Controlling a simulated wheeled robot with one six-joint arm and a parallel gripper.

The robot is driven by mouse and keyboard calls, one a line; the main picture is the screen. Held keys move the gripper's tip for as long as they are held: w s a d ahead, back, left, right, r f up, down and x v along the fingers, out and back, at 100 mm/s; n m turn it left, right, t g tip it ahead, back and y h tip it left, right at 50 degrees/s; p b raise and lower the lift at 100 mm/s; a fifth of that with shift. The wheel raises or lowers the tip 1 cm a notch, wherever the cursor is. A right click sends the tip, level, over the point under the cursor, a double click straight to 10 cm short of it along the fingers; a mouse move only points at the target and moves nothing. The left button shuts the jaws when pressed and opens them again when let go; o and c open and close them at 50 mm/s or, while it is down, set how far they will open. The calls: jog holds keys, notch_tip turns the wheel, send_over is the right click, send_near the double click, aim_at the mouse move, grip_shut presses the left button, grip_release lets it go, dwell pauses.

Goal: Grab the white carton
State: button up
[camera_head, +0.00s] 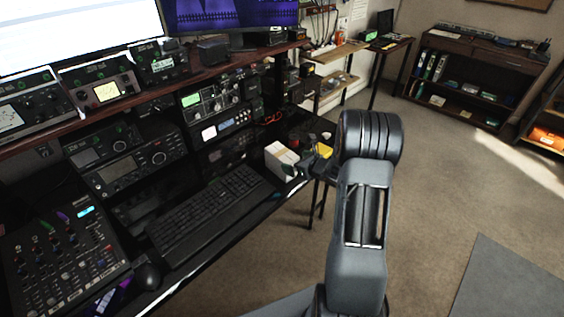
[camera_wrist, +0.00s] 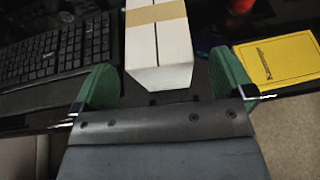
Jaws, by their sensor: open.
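The white carton (camera_head: 281,160) stands on the black desk, to the right of the keyboard, in the head view. In the wrist view the white carton (camera_wrist: 160,45) has a tan band across its top and lies just ahead of my gripper (camera_wrist: 163,85), roughly centred between the green fingertips. My gripper is open, with one finger to each side of the carton's near end. In the head view my gripper (camera_head: 306,167) is at the desk's front edge beside the carton, partly hidden by my arm.
A black keyboard (camera_head: 211,211) lies left of the carton. A yellow booklet (camera_wrist: 279,61) lies right of my gripper. A red object (camera_wrist: 240,6) is behind the carton. Radio gear (camera_head: 212,110) and a shelf stand at the back. Floor on the right (camera_head: 450,190) is open.

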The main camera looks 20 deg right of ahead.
aim_at(276, 154)
jog(key=p+x, duration=0.1)
jog(key=x, duration=0.4)
jog(key=shift+s+f, duration=0.1)
jog(key=shift+f, duration=0.05)
jog(key=c, duration=1)
jog(key=shift+o, duration=0.2)
